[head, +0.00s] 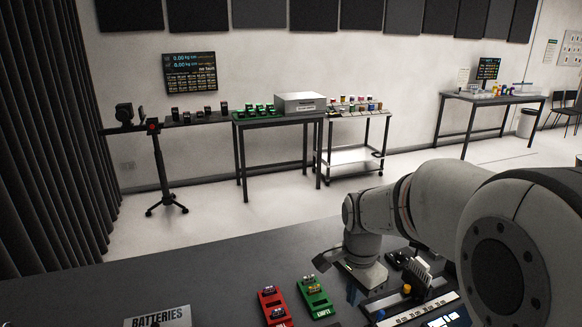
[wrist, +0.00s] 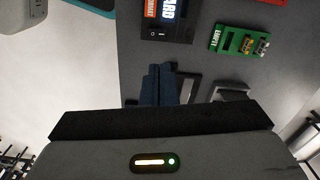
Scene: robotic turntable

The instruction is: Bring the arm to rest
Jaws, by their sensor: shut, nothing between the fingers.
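My gripper (head: 354,292) hangs low over the dark grey table (head: 225,262) in the head view, at the end of my arm, which reaches in from the right. In the wrist view my gripper's dark fingers (wrist: 158,84) are together with nothing between them. Below them is the dark tabletop. The fingertips are near a black device (wrist: 166,33) with a lit screen and a rocker switch. The gap between fingertips and table cannot be judged exactly.
A green tray (head: 315,303) marked EMPTY and a red tray (head: 269,296) hold small items left of my gripper. A BATTERIES sign (head: 158,318) stands at the front. A panel with knobs (head: 408,303) lies right of the gripper. The table's left part is mostly clear.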

